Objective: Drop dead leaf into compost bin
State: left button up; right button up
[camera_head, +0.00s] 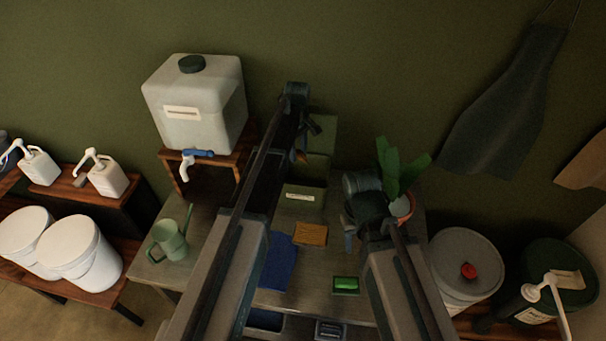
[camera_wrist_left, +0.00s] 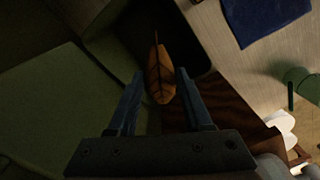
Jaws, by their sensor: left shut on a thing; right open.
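My left gripper (camera_head: 303,146) is shut on the dead leaf, holding it high at the back of the table. In the left wrist view the brown, pointed leaf (camera_wrist_left: 160,76) hangs between the two fingers (camera_wrist_left: 158,76). The leaf is a small brown patch in the head view (camera_head: 298,156). The green compost bin (camera_head: 316,198) stands below, with a white label on its front. In the left wrist view a dark opening (camera_wrist_left: 196,52) lies behind the leaf. My right gripper (camera_head: 349,240) is open over the table, partly hidden by its wrist.
A potted plant (camera_head: 401,207) stands right of my right wrist. A green watering can (camera_head: 169,241) is at the table's left, and a blue cloth (camera_head: 277,263), a wooden block (camera_head: 310,234) and a green sponge (camera_head: 346,284) lie in front. A white water tank (camera_head: 195,100) stands back left.

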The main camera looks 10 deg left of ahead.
pick_arm(q)
jog(key=shift+w+r, duration=0.1)
jog(key=shift+w, duration=0.15)
notch_tip(320, 180, down, 6)
jog(key=b, duration=0.6)
jog(key=shift+s, duration=0.1)
jog(key=o, duration=0.8)
jog(key=shift+o, duration=0.2)
jog(key=shift+r, duration=0.15)
notch_tip(320, 180, up, 14)
jog(key=p, duration=1.3)
jog(key=shift+f+p, duration=0.2)
jog(key=shift+p, duration=0.2)
